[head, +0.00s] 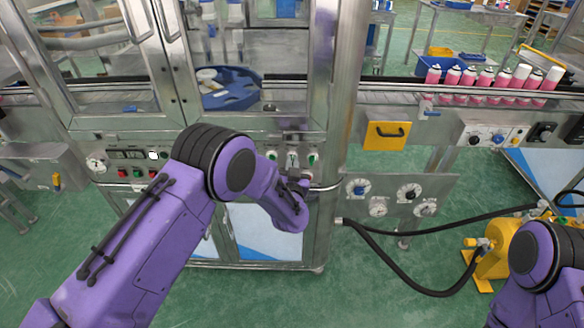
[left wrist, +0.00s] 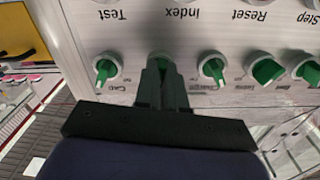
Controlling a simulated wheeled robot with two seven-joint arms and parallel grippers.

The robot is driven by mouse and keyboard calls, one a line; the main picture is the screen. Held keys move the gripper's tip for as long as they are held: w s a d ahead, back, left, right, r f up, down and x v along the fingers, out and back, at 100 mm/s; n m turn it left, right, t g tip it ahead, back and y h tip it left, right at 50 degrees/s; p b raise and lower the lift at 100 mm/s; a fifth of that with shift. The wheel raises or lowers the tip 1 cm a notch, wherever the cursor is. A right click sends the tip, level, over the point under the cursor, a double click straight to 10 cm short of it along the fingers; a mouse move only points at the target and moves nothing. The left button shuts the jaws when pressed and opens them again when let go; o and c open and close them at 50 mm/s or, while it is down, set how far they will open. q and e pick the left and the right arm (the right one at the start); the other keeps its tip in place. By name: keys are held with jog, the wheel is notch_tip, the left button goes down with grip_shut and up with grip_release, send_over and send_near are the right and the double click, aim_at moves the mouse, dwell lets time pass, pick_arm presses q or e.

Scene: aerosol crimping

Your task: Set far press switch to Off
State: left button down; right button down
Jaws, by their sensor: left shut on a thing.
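A row of green rotary switches shows on the machine's steel front panel in the left wrist view, with the lettering upside down. My left gripper (left wrist: 161,78) is shut on the second switch from the left (left wrist: 160,61), below the printed word Index; my fingers cover most of this switch and its lower label. The neighbouring switches (left wrist: 105,68) and (left wrist: 214,70) are untouched. In the head view my left gripper (head: 297,184) is at the panel, just below the green switches (head: 292,159). Small labels are too blurred to name the far press switch. My right gripper is out of view.
Pink cans (head: 486,79) stand on the conveyor. A black hose (head: 400,276) leads to a yellow unit (head: 489,262).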

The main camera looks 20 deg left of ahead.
pick_arm(q)
jog(key=shift+f+n+b, duration=0.15)
jog(key=shift+n+b, duration=1.55)
jog(key=shift+n, duration=2.5)
jog(key=c, duration=1.2)
grip_release()
jog(key=b+v, duration=0.1)
jog(key=v, duration=0.9)
jog(key=shift+s+d+b, duration=0.15)
jog(key=shift+s+b, duration=0.15)
jog(key=shift+b, duration=0.05)
